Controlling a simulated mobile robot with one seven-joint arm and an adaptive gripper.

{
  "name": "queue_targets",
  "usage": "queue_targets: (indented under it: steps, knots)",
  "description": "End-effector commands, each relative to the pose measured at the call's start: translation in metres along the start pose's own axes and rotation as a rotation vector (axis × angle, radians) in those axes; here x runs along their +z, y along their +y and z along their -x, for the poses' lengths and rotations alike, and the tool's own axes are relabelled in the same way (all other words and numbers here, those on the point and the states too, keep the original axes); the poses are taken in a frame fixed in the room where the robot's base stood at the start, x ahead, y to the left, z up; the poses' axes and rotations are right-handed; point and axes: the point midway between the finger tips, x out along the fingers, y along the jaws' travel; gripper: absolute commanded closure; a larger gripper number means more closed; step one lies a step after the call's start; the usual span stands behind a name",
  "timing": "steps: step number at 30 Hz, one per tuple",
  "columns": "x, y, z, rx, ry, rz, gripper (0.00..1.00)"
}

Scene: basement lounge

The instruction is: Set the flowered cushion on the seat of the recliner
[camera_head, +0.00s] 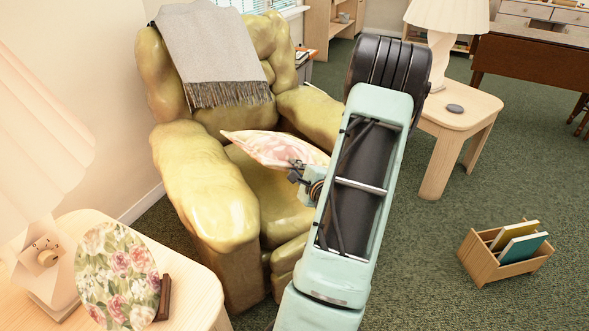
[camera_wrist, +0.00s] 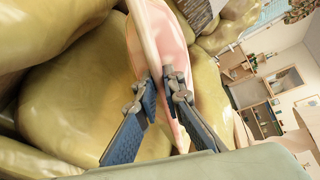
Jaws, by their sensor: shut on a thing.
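The flowered cushion (camera_head: 270,147), pale pink with a cream edge, is held over the seat (camera_head: 270,190) of the yellow-green recliner (camera_head: 200,185), between its armrests. My gripper (camera_head: 302,172) is shut on the cushion's near right edge. In the wrist view, my gripper's fingers (camera_wrist: 161,86) pinch the cushion (camera_wrist: 180,50), and the recliner's glossy upholstery (camera_wrist: 75,105) lies behind. The cushion looks roughly flat and slightly tilted in the head view. I cannot tell whether its underside touches the seat. My arm hides part of the recliner's right side.
A grey throw (camera_head: 212,50) hangs over the recliner's back. A side table (camera_head: 195,290) at front left bears a lamp (camera_head: 40,250) and a flowered oval plate (camera_head: 115,275). Another table (camera_head: 462,115) with a lamp stands right. A wooden book holder (camera_head: 507,262) sits on the carpet.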

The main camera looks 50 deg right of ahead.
Motion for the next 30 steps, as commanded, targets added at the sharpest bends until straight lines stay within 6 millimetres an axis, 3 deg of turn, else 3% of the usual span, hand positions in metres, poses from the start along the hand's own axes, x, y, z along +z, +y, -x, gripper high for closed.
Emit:
queue_targets:
  steps: [7, 8, 12, 25, 30]
  knots:
    - [-0.002, 0.005, -0.002, -0.002, -0.002, 0.002, 1.0]
    - [-0.002, 0.005, -0.001, 0.001, -0.001, 0.001, 0.89]
    - [-0.002, 0.004, -0.001, 0.0, 0.0, 0.0, 0.74]
    - [0.001, -0.004, 0.001, -0.001, 0.0, -0.001, 0.74]
    - [0.001, -0.002, 0.037, 0.002, 0.003, -0.001, 0.74]
